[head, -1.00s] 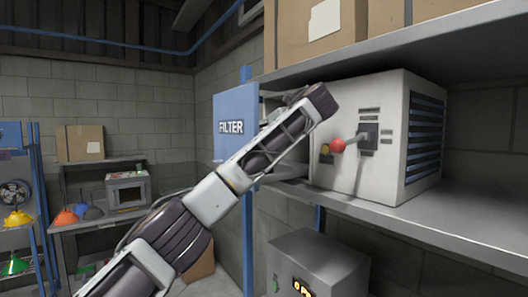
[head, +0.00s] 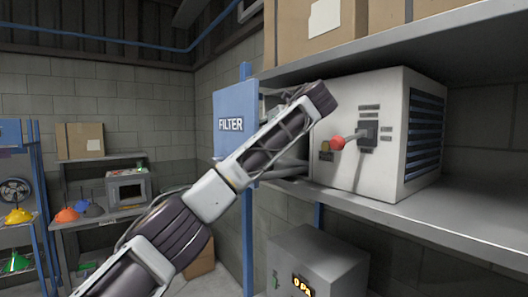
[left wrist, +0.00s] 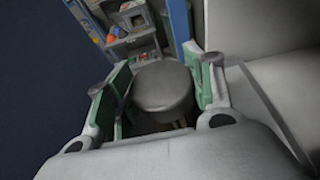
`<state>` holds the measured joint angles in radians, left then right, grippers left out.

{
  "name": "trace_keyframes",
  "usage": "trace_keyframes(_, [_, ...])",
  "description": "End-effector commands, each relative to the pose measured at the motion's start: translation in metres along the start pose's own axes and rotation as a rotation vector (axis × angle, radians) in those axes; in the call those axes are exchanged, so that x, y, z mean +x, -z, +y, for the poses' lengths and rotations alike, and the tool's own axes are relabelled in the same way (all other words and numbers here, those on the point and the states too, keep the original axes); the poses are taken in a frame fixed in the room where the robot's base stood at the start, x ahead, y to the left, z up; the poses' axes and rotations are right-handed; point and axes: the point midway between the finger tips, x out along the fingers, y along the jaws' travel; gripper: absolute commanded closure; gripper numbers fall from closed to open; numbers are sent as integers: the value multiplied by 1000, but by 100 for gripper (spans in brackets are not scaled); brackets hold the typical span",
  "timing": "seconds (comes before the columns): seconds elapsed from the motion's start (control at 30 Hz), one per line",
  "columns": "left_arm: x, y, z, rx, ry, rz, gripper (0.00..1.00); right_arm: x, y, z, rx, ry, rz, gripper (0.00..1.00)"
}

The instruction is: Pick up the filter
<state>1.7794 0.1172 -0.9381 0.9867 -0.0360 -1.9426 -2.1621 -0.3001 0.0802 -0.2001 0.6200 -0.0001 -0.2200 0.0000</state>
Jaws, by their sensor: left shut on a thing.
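The filter (left wrist: 163,88) is a dull grey cylinder with a rounded flat end, in the middle of the left wrist view. My left gripper (left wrist: 157,70) has its two green-padded fingers on either side of it and is shut on it. In the head view my left arm reaches up from the lower left, in front of the blue FILTER sign (head: 231,112) and the left edge of the white machine (head: 372,160). The filter and the gripper's fingers are hidden there behind my arm. My right gripper is in neither view.
The white machine, with a red-knobbed lever (head: 338,143), stands on a grey shelf (head: 455,222). Cardboard boxes (head: 400,25) sit on the shelf above. A side table (head: 100,220) stands at the far left.

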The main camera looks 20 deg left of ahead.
Motion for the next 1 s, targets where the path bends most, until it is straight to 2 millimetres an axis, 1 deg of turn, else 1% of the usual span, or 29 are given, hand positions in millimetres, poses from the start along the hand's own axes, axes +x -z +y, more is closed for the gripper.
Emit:
trace_keyframes(0.03, [0, 0, 0, 0, 0, 0, 85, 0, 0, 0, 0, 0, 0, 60])
trace_keyframes(0.1, [0, -1, 0, -1, 1, -1, 92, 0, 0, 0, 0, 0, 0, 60])
trace_keyframes(0.53, [-2, -4, 0, -1, 1, -2, 92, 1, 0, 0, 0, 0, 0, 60])
trace_keyframes(1.0, [-11, -29, 0, -2, 2, -2, 92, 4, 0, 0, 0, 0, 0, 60])
